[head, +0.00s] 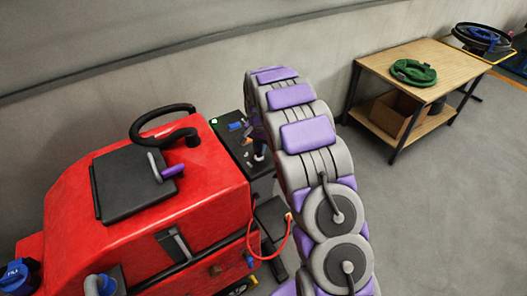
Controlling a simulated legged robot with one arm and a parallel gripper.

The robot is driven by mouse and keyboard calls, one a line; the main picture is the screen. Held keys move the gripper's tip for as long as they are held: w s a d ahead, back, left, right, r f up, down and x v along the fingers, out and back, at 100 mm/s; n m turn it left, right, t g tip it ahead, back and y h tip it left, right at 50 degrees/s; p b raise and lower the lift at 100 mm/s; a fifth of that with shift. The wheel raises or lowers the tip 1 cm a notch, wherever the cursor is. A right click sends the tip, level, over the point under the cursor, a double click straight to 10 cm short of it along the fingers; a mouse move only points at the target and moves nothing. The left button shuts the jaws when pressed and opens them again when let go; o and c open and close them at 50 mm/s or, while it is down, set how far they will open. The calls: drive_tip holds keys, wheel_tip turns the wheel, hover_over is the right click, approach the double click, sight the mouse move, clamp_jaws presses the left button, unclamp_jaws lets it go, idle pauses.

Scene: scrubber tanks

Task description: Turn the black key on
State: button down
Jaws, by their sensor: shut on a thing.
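The red scrubber machine (150,220) stands at the left, with a dark control panel (232,140) at its right end. My arm arches up from the bottom and bends down over that panel. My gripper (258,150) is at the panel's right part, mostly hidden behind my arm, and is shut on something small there. The black key itself cannot be made out; it is covered by my gripper and arm. A blue part and a small green light (214,121) show on the panel.
A black steering wheel (163,123) and a dark lid with a purple-grey handle (165,170) are on the machine. A red hose (284,243) loops beside it. A wooden table (455,66) with a green coil (413,72) stands at upper right. The floor at right is clear.

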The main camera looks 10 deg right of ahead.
drive_tip(key=shift+s+f+g, duration=0.2)
drive_tip(key=shift+s+f, duration=0.25)
drive_tip(key=shift+f, duration=0.4)
drive_tip(key=shift+s+f+g, duration=0.2)
drive_tip(key=shift+s+f, duration=0.2)
drive_tip(key=shift+f, duration=0.45)
drive_tip(key=c, duration=1.4)
unclamp_jaws()
drive_tip(key=shift+o, duration=1.1)
drive_tip(key=shift+r, duration=0.15)
drive_tip(key=o, duration=0.5)
drive_tip(key=w+r, duration=0.5)
drive_tip(key=r, duration=0.1)
drive_tip(key=shift+a, duration=0.25)
wheel_tip(320, 180, up, 9)
hover_over(261, 164)
drive_tip(key=w+a, duration=0.1)
drive_tip(key=shift+t, duration=0.4)
drive_tip(key=r, duration=0.5)
drive_tip(key=shift+w+d+r, duration=0.1)
drive_tip(key=shift+d+r, duration=0.05)
drive_tip(key=shift+d, duration=0.15)
